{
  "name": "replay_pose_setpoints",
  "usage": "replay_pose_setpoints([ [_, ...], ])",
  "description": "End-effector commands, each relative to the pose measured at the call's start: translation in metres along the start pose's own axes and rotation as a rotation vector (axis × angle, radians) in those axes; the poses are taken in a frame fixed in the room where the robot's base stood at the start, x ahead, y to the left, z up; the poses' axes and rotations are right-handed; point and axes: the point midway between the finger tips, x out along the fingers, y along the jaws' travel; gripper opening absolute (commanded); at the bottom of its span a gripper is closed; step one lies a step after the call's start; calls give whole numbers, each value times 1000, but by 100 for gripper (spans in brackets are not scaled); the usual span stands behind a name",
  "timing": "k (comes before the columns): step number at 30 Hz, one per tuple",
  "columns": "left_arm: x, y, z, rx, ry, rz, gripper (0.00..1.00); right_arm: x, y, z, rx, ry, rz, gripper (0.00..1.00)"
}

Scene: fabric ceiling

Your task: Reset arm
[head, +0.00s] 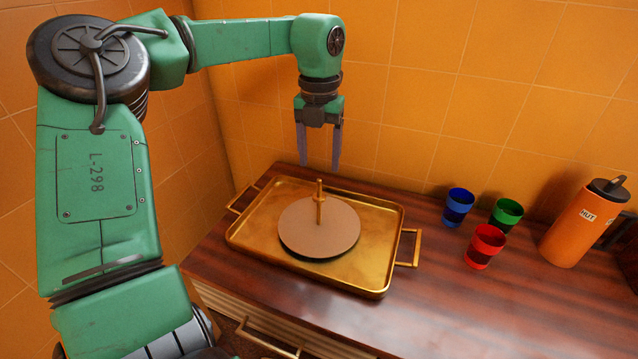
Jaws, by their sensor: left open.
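My left arm comes in from the left, and its gripper (319,165) hangs fingers down above the back part of the gold tray. The two fingers are apart with nothing between them. Below it, a round tan disc (335,232) with an upright gold post (320,203) sits on the gold tray (375,275). The fingertips appear above or behind the post and apart from it. My right gripper is not in view.
The tray rests on a dark wooden cabinet top (440,310). Blue (457,207), green (505,215) and red (485,246) cups stand at the right, beside an orange bottle (582,225). Orange tiled walls (450,90) close off the back and left. The front right top is clear.

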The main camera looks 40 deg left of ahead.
Motion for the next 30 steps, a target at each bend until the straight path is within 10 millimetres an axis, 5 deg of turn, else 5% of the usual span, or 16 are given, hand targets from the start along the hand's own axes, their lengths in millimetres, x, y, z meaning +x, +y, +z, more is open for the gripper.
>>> replay_pose_setpoints([
  [6, -24, 0, 0, 0, 1, 0, 69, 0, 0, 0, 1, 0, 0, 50],
  [21, -24, 0, 0, 0, 1, 0, 69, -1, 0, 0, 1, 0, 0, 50],
  [30, -84, 0, 0, 0, 1, 0, 69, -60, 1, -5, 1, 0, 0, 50],
])
